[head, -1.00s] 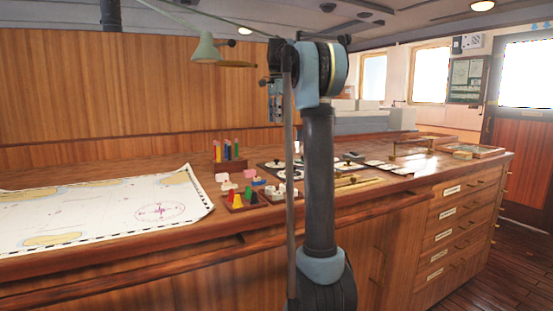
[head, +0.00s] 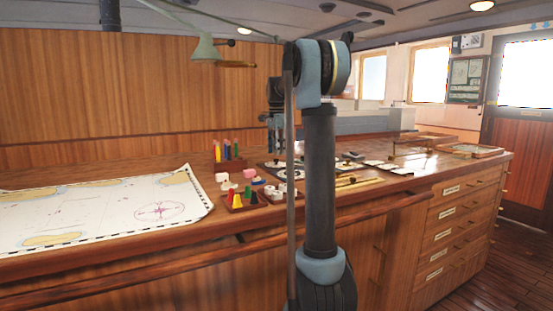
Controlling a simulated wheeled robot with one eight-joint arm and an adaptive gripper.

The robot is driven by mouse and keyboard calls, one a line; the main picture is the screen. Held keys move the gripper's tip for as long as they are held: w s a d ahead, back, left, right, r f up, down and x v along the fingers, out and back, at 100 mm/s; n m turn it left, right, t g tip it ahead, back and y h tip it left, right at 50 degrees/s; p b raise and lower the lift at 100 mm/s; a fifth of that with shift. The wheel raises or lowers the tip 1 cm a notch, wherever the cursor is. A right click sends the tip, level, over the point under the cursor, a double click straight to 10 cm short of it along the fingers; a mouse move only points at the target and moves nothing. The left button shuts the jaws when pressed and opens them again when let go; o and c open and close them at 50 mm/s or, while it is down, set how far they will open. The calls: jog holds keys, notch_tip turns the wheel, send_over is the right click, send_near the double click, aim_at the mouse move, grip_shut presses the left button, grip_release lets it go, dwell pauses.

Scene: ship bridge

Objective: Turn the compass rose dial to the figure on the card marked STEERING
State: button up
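Several dark plates with pale dials lie on the wooden chart table behind my arm; one dial plate (head: 328,166) shows just right of the arm, and another dial plate (head: 270,164) shows left of it. They are too small to tell which is the compass rose dial, and my arm hides part of the group. Several small white cards (head: 376,164) lie to their right; their writing, including any STEERING mark, is unreadable. My gripper (head: 273,150) points down above the left dial plate. The frames do not show whether its fingers are open or shut, or whether they touch a dial.
A chart (head: 100,210) covers the table's left part. A tray of coloured pieces (head: 240,201) and a rack of coloured sticks (head: 229,160) stand near the gripper. Brass instruments (head: 358,183) lie right of my arm. A lamp (head: 205,50) hangs at upper left.

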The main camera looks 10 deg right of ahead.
aim_at(276, 162)
jog(key=shift+f, duration=1.75)
jog(key=shift+c, duration=0.4)
grip_shut()
